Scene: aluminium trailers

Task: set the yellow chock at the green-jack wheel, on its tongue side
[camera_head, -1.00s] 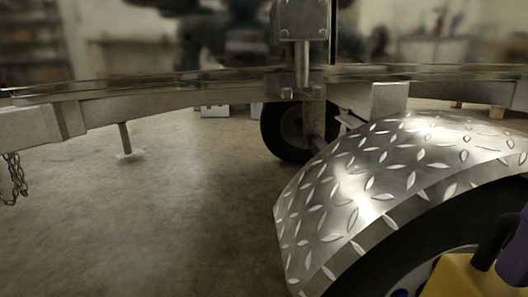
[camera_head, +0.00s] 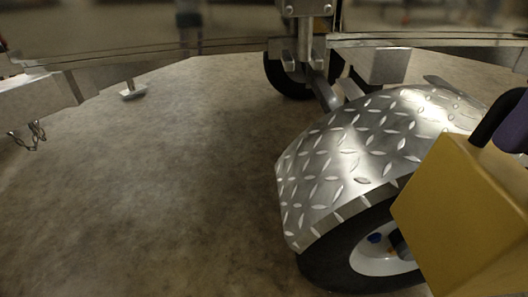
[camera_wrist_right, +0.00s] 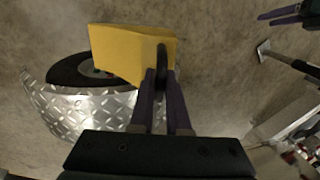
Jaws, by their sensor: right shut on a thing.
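The yellow chock (camera_head: 462,218) is a block with a dark handle (camera_head: 494,118), held in the air at the right, in front of the wheel. My right gripper (camera_head: 514,128) is shut on the handle; in the right wrist view its purple fingers (camera_wrist_right: 163,78) pinch it. The wheel (camera_head: 330,262) has a black tyre and pale rim under a tread-plate fender (camera_head: 345,160). The chock hides part of it in the head view. No green jack can be made out. Purple fingers (camera_wrist_right: 284,14), seemingly my left gripper, show at the wrist view's upper right; their opening is unclear.
A metal frame rail (camera_head: 180,58) crosses the top. A jack leg with a flat foot (camera_head: 133,93) and a hanging chain (camera_head: 30,136) are at the left. A second wheel (camera_head: 288,75) stands behind. The concrete floor left of the fender is clear.

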